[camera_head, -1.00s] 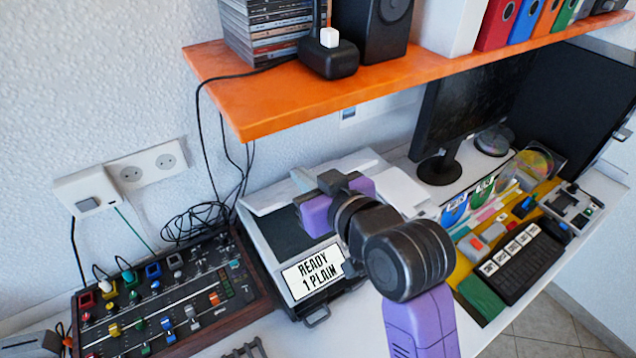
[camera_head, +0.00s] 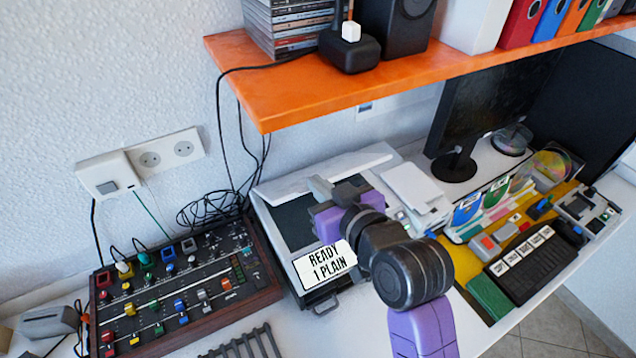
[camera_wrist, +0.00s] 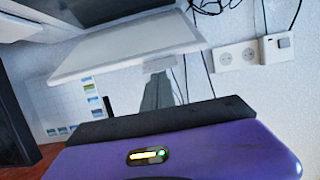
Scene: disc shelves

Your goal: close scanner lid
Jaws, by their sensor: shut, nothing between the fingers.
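The scanner (camera_head: 277,245) stands on the desk, with a dark glass bed and a front label reading "READY 1 PLAIN". Its pale lid (camera_head: 290,184) is raised at the back, seen nearly edge-on. In the wrist view the lid (camera_wrist: 115,52) is a tilted white panel. My gripper (camera_head: 320,186) is shut and empty over the scanner, its fingertips close to the lid. In the wrist view the fingertips (camera_wrist: 158,66) overlap the lid's lower edge; I cannot tell if they touch it. My wrist hides part of the scanner's right side.
An orange shelf (camera_head: 400,85) overhangs the back. A mixer (camera_head: 180,295) sits close on the left. White boxes (camera_head: 415,190) stand to the right, before a monitor (camera_head: 490,100). Cables (camera_head: 215,207) lie behind the mixer. A black rack (camera_head: 245,345) lies in front.

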